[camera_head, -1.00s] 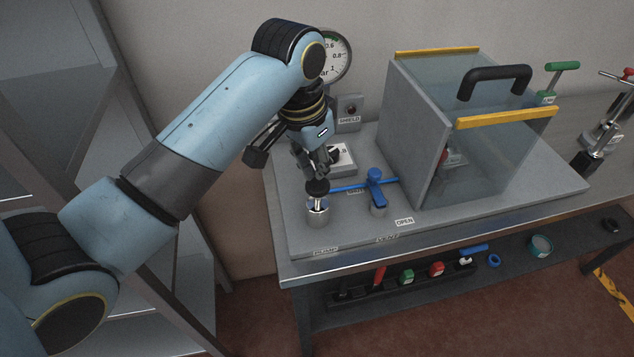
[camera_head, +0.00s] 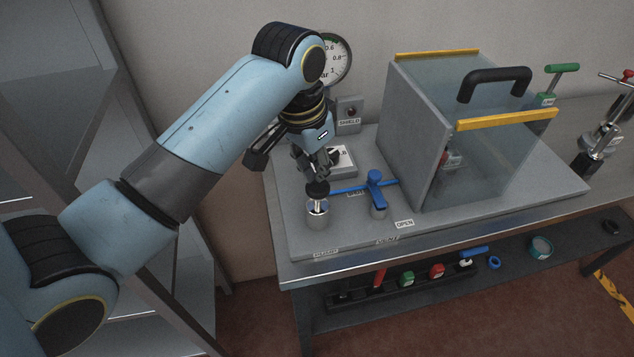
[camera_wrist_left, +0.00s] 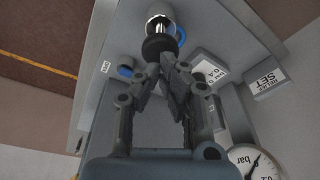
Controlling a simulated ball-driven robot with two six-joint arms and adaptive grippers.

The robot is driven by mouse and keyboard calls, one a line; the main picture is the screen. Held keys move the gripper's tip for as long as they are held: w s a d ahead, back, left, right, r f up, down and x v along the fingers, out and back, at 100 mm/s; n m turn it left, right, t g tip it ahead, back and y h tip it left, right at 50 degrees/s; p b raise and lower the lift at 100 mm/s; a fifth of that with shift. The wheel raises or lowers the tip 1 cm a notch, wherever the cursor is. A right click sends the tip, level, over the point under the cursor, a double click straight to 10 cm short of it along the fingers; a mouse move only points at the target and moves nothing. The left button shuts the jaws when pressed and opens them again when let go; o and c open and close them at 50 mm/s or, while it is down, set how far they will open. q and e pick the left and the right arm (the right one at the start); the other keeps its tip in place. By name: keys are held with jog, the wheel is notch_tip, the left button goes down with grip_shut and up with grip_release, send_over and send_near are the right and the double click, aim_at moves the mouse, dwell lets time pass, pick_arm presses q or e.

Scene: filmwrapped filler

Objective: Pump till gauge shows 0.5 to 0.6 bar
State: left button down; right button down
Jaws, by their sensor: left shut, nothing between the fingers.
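The hand pump (camera_head: 317,213) is a short metal cylinder with a bright rod and a black knob (camera_head: 317,188), at the front left of the grey bench plate. My left gripper (camera_head: 319,174) points down with its fingers shut and empty, right above the knob. In the left wrist view, the shut fingertips (camera_wrist_left: 167,66) are at the knob (camera_wrist_left: 158,46); touching or just apart is hard to tell. The round gauge (camera_head: 339,62) stands behind my arm, which hides its left part and needle. Part of the gauge also shows in the left wrist view (camera_wrist_left: 262,160), but its reading is unclear. My right gripper is not in view.
A blue-handled valve (camera_head: 376,181) stands just right of the pump, near an OPEN label (camera_head: 404,223). A clear shield box (camera_head: 475,150) with a black handle fills the plate's right. A SHIELD lamp box (camera_head: 349,110) is behind the gripper. A tool shelf lies below.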

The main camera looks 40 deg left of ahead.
aim_at(316, 186)
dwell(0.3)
pick_arm(q)
jog(key=shift+f+b, duration=0.7)
jog(key=shift+f, duration=1.6)
notch_tip(316, 186, up, 4)
jog(key=shift+r+p, duration=0.1)
jog(key=shift+p, duration=0.6)
jog(key=shift+r, duration=0.2)
